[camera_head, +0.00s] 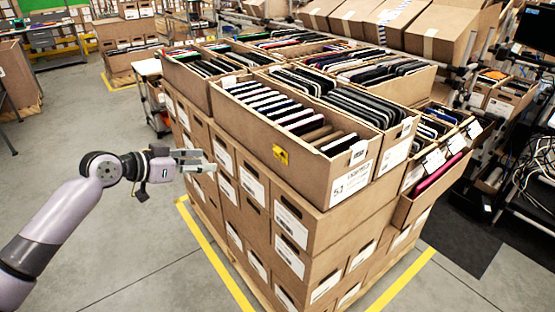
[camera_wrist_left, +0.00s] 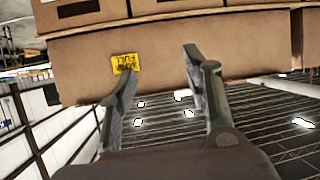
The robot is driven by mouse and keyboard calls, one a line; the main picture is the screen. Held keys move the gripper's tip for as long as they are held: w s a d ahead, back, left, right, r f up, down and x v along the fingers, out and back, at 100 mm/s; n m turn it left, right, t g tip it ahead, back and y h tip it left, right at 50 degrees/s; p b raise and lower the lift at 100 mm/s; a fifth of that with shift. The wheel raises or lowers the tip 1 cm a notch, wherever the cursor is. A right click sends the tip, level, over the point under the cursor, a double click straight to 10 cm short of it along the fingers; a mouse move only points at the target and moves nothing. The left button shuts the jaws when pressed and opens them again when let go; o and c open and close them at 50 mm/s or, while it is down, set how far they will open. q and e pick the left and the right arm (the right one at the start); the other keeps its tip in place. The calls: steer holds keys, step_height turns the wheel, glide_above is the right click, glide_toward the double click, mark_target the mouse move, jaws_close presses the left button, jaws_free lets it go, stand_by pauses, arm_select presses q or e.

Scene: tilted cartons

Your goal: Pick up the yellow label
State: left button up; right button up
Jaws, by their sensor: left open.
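The yellow label (camera_head: 280,154) is on the left side wall of the front top carton (camera_head: 318,170). It also shows in the left wrist view (camera_wrist_left: 124,63), upside down, with dark print, just beyond the tip of the left-hand finger. My left gripper (camera_head: 206,161) is open and empty, to the left of the carton stack and apart from the label. In the left wrist view its two fingers (camera_wrist_left: 157,75) stand wide apart, with the carton wall (camera_wrist_left: 165,45) beyond them. My right gripper is not in view.
Cartons filled with thin upright items are stacked on a pallet, with yellow floor tape (camera_head: 218,255) along its edge. More open cartons (camera_head: 435,165) tilt out on the right. The floor (camera_head: 140,230) at the left is clear.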

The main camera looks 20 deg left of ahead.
arm_select(q)
steer(key=s+d+r+m+h, duration=0.2)
steer(key=s+d+r, duration=0.1)
steer(key=d+r, duration=0.3)
steer(key=p, duration=0.5)
glide_toward(276, 151)
steer(key=w+d, duration=0.1)
steer(key=w, duration=0.2)
steer(key=shift+g, duration=0.4)
steer(key=p+x, duration=0.1)
steer(key=x, duration=0.3)
steer(key=shift+d+f+p, duration=0.35)
steer(key=shift+d, duration=0.15)
steer(key=shift+w+f, duration=0.15)
steer(key=shift+f, duration=0.05)
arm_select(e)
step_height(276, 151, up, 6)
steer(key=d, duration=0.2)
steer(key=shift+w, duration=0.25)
arm_select(q)
steer(key=shift+c, duration=0.4)
steer(key=c, duration=0.7)
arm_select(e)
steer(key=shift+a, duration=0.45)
